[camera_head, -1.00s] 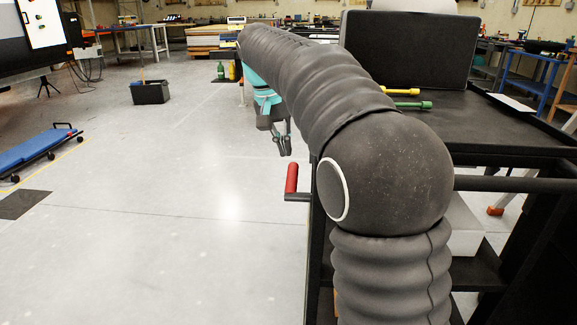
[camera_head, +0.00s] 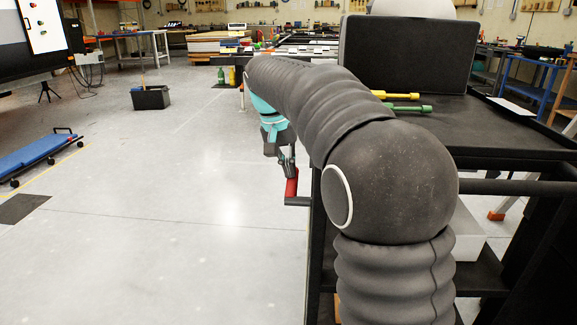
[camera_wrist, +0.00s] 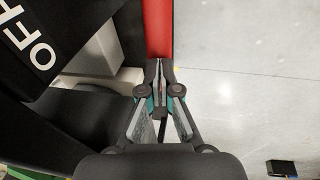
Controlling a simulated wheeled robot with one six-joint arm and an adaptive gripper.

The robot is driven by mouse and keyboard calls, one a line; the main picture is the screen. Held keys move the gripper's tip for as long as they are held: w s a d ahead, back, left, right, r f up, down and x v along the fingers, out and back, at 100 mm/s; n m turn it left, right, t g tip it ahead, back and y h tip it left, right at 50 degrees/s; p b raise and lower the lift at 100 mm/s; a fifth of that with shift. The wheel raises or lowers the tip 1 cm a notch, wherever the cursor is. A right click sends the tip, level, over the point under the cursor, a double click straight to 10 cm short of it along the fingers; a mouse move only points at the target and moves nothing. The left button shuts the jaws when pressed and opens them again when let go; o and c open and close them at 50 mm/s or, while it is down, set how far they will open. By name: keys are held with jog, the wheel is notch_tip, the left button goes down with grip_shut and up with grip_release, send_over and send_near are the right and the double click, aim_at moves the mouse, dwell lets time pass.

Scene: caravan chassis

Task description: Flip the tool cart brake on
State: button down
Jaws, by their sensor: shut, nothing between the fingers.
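The brake lever of the tool cart has a red grip (camera_head: 291,187) standing upright on a short dark arm at the cart's left side. The grip also shows at the top of the wrist view (camera_wrist: 158,28). My gripper (camera_head: 290,172) is at the upper end of the red grip in the head view. In the wrist view my gripper (camera_wrist: 160,68) is shut with its fingertips together at the grip's near end. I cannot tell whether they touch it. White "OFF" lettering (camera_wrist: 33,42) shows on a dark panel at the left.
The black cart top (camera_head: 500,128) carries a yellow tool (camera_head: 358,95) and a green tool (camera_head: 405,108). A dark case (camera_head: 407,55) stands behind them. The floor left of the cart is clear, with a blue creeper (camera_head: 30,153) and a black bin (camera_head: 150,97) farther off.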

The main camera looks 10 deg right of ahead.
jog(key=shift+w+f, duration=0.2)
jog(key=shift+f, duration=0.05)
jog(key=shift+w+d+f+p, duration=0.15)
jog(key=shift+w+f+p, duration=0.05)
jog(key=shift+f+p, duration=0.3)
jog(key=shift+w+f, duration=0.15)
jog(key=shift+f, duration=0.4)
jog(key=shift+w+f, duration=0.15)
jog(key=shift+f, duration=0.4)
jog(key=shift+d+f, duration=0.1)
